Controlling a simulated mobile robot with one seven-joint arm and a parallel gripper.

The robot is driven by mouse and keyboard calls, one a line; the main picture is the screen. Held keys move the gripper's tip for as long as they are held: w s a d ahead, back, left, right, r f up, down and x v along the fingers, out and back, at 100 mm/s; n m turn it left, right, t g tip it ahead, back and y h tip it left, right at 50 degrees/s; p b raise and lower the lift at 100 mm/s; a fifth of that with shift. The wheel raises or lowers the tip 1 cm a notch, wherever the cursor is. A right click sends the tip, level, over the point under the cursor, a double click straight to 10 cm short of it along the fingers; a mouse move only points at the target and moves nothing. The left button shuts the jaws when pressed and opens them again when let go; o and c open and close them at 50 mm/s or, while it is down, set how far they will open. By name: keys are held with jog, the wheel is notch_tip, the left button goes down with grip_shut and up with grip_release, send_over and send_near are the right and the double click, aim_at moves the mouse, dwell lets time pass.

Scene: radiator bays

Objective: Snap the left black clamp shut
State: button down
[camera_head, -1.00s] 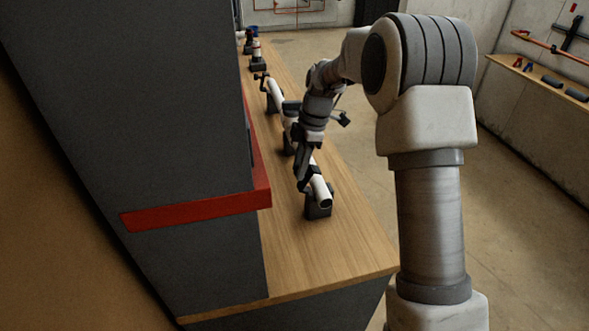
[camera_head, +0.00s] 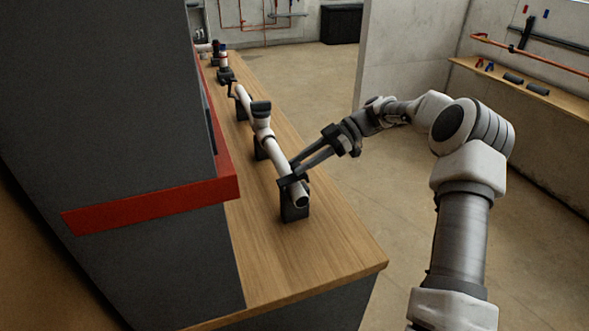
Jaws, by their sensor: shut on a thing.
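A white pipe (camera_head: 276,150) lies along the bench on black supports. A black clamp (camera_head: 288,183) sits around the pipe near its near end, just above the front support (camera_head: 295,208). My gripper (camera_head: 291,176) reaches in from the right, its long fingers closed on this near clamp; the fingers partly hide it. Another black clamp (camera_head: 232,88) is at the far end of the pipe, with a part sticking up and away from the pipe. I cannot tell from this view which is called left, nor whether the near clamp is fully closed.
A black-topped fitting (camera_head: 261,110) stands on the pipe's middle. A dark cabinet with a red edge (camera_head: 150,205) stands close on the left. The wooden bench top (camera_head: 325,255) is bare at its near end. A wall shelf (camera_head: 515,85) holds tools at the right.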

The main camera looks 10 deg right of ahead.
jog(key=shift+w+d+f+y+b, duration=0.2)
jog(key=shift+d+f+y+b, duration=0.55)
jog(key=shift+y+b, duration=0.45)
jog(key=shift+g, duration=0.3)
jog(key=c, duration=0.6)
grip_release()
